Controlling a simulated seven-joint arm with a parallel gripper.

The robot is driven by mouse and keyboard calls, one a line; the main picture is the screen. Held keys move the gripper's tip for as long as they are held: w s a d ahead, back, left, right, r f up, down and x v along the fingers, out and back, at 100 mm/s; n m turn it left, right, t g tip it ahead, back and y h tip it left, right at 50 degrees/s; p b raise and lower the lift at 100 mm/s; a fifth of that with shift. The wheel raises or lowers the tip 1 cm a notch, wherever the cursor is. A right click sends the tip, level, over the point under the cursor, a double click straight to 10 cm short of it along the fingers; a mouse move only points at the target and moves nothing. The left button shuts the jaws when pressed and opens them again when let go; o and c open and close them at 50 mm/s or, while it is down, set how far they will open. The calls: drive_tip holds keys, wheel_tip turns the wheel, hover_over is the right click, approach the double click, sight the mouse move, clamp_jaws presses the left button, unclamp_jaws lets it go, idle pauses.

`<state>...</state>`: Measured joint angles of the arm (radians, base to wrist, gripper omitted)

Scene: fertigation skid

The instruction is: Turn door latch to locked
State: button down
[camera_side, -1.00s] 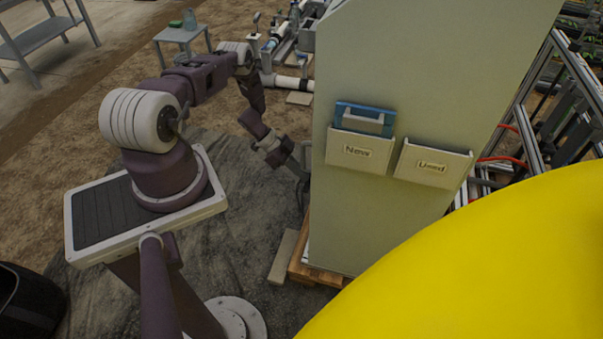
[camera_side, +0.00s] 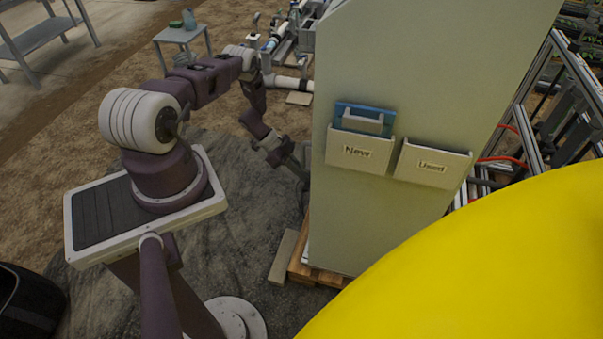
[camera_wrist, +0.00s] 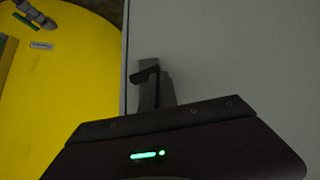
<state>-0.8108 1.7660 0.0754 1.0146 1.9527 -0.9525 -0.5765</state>
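The pale grey-green cabinet (camera_side: 390,225) stands right of my arm in the side view. Its face with the door latch is turned away there. In the wrist view, a flat pale cabinet surface (camera_wrist: 235,55) fills the right and middle. A small dark grey piece (camera_wrist: 148,73) stands against it, just beyond my gripper's body; I cannot tell whether it is the latch, my fingertips or both together. My gripper (camera_side: 300,170) is at the cabinet's left edge in the side view, its tips hidden behind that edge. Its opening and any contact with the latch cannot be made out.
A large yellow rounded tank (camera_side: 500,270) fills the side view's lower right and shows at left in the wrist view (camera_wrist: 60,75). Pockets marked New (camera_side: 358,154) and Used (camera_side: 432,165) hang on the cabinet. Pipework (camera_side: 285,82) lies behind my arm.

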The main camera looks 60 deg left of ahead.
drive_tip(key=shift+w+a+f, duration=0.25)
drive_tip(key=shift+f, duration=0.5)
drive_tip(key=shift+w+a+f, duration=0.2)
drive_tip(key=shift+w+f, duration=0.05)
drive_tip(key=shift+f, duration=0.45)
idle(0.9)
